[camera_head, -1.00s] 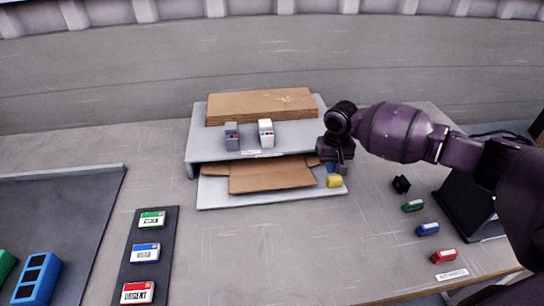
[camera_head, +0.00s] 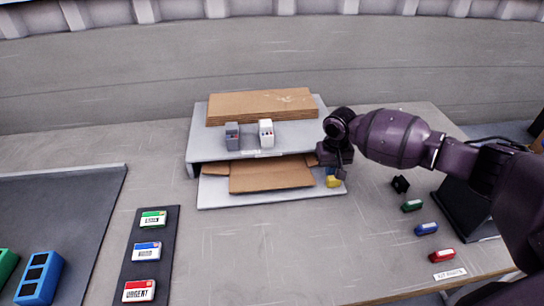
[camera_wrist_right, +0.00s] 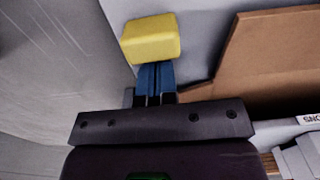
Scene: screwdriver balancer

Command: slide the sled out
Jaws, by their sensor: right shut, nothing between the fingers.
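The sled (camera_head: 265,198) is a pale grey board under the raised grey shelf, with its front part sticking out. A flat brown cardboard piece (camera_head: 270,179) lies on it. A yellow block (camera_head: 333,182) is at the sled's right front; it also shows in the right wrist view (camera_wrist_right: 151,39). My right gripper (camera_head: 332,172) is shut and empty at the shelf's right end, right behind the yellow block. Its blue fingers (camera_wrist_right: 155,78) are together in the wrist view, their tips at the block's edge; I cannot tell if they touch. My left gripper is out of view.
On the shelf (camera_head: 205,140) are a cardboard stack (camera_head: 262,105), a grey block (camera_head: 232,136) and a white block (camera_head: 266,133). A dark strip with cards (camera_head: 150,222) lies left. Small coloured parts (camera_head: 427,229) lie right. The table in front of the sled is clear.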

